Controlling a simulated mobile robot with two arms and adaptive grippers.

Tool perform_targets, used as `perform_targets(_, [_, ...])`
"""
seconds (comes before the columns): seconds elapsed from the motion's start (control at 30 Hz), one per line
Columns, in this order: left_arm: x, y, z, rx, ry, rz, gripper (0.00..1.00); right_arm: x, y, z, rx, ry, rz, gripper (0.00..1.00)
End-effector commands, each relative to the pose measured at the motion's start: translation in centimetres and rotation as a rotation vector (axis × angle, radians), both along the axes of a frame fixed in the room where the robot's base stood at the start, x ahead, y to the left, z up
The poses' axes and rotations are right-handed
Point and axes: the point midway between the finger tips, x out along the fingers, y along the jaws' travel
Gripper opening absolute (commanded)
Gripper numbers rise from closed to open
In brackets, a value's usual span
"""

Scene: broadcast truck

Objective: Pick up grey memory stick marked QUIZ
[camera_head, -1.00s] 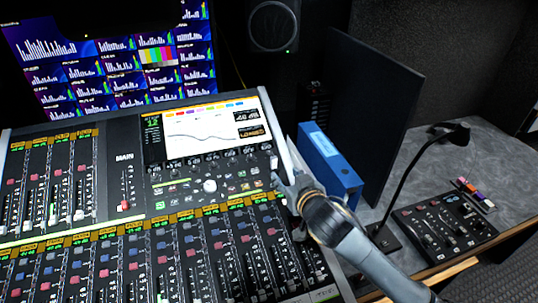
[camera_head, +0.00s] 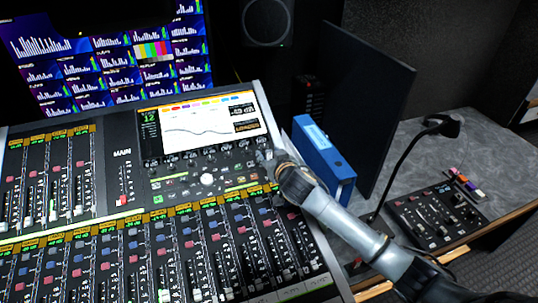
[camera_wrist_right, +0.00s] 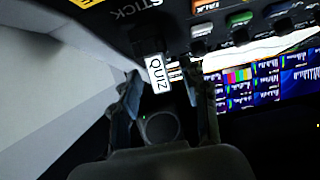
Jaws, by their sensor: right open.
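The grey memory stick marked QUIZ (camera_wrist_right: 158,74) shows in the right wrist view as a small tag with a white QUIZ label. It lies between the two fingers of my right gripper (camera_wrist_right: 164,70), near their tips, with a visible gap to at least one finger. My right gripper (camera_head: 267,158) is open. In the head view it is at the right edge of the mixing console (camera_head: 122,185), beside the console's screen. I cannot make out the QUIZ stick in the head view; the gripper may hide it. My left gripper is not in view.
A blue binder (camera_head: 322,158) stands close right of my right gripper, with a dark monitor panel (camera_head: 365,95) behind it.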

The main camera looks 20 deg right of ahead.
Motion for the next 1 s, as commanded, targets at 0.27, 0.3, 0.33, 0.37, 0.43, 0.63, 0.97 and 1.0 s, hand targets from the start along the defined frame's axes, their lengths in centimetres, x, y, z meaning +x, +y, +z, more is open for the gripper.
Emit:
perform_targets(0.27, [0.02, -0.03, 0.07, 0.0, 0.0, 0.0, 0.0, 0.91, 0.07, -0.41, -0.001, 0.001, 0.001, 0.45])
perform_targets(0.3, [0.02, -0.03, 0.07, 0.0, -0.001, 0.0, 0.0, 0.9, 0.06, -0.42, 0.0, 0.001, 0.001, 0.45])
perform_targets(0.33, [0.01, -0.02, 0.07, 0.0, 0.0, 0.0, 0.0, 0.9, 0.06, -0.42, 0.0, 0.001, 0.001, 0.45])
perform_targets(0.37, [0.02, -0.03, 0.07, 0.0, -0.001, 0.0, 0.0, 0.89, 0.06, -0.41, 0.0, 0.001, 0.001, 0.45])
perform_targets(0.43, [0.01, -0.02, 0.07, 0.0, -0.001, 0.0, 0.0, 0.89, 0.05, -0.41, 0.0, 0.001, 0.001, 0.33])
perform_targets(0.63, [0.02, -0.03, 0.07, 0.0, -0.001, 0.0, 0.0, 0.87, 0.04, -0.4, 0.0, 0.001, 0.0, 0.04])
perform_targets(0.97, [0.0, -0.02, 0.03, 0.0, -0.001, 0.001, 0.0, 0.88, 0.03, -0.27, 0.0, 0.0, 0.0, 0.03])
perform_targets(1.0, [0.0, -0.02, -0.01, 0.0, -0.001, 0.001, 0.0, 0.89, 0.03, -0.12, 0.0, 0.0, 0.0, 0.03])
